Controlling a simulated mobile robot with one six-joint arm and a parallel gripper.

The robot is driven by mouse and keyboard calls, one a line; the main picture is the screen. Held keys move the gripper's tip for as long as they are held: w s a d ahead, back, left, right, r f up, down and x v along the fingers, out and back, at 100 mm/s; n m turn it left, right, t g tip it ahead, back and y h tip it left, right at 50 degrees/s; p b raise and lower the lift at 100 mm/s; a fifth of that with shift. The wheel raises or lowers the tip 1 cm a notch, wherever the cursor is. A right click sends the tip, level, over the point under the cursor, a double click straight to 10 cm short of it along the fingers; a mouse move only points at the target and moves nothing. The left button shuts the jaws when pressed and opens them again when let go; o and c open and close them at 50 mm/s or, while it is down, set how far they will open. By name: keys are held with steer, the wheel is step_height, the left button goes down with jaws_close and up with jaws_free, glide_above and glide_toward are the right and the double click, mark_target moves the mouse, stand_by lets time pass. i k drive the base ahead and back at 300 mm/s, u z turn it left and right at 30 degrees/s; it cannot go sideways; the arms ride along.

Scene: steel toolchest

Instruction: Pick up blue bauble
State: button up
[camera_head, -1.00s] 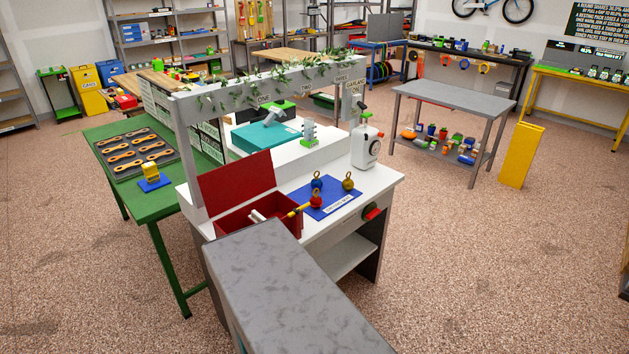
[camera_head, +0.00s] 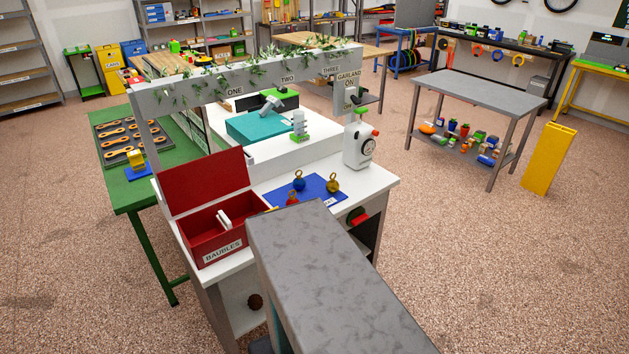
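The blue bauble (camera_head: 299,184), a small ball with a gold loop on top, sits on a blue mat (camera_head: 319,184) on the white workbench. A red bauble (camera_head: 292,199) is just in front of it, partly hidden by a large grey shape close to the camera. A gold bauble (camera_head: 333,186) stands to its right on the same mat. My gripper cannot be made out in this view, so its opening and distance from the bauble do not show.
An open red box (camera_head: 223,252) labelled BAUBLES stands left of the mat, its lid raised. A white device (camera_head: 358,146) stands behind right. A garlanded crossbar (camera_head: 220,85) spans above the bench. The grey foreground shape may be mine.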

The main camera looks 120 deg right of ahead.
mark_target(299, 183)
steer(key=z, duration=0.2)
steer(key=k, duration=0.65)
steer(key=z, duration=0.75)
steer(key=k, duration=0.6)
steer(key=z, duration=0.45)
steer(key=i, duration=0.55)
steer(key=z, duration=0.15)
steer(key=k, duration=0.6)
steer(key=u, duration=0.2)
steer(key=i, duration=0.2)
steer(key=z, duration=0.1)
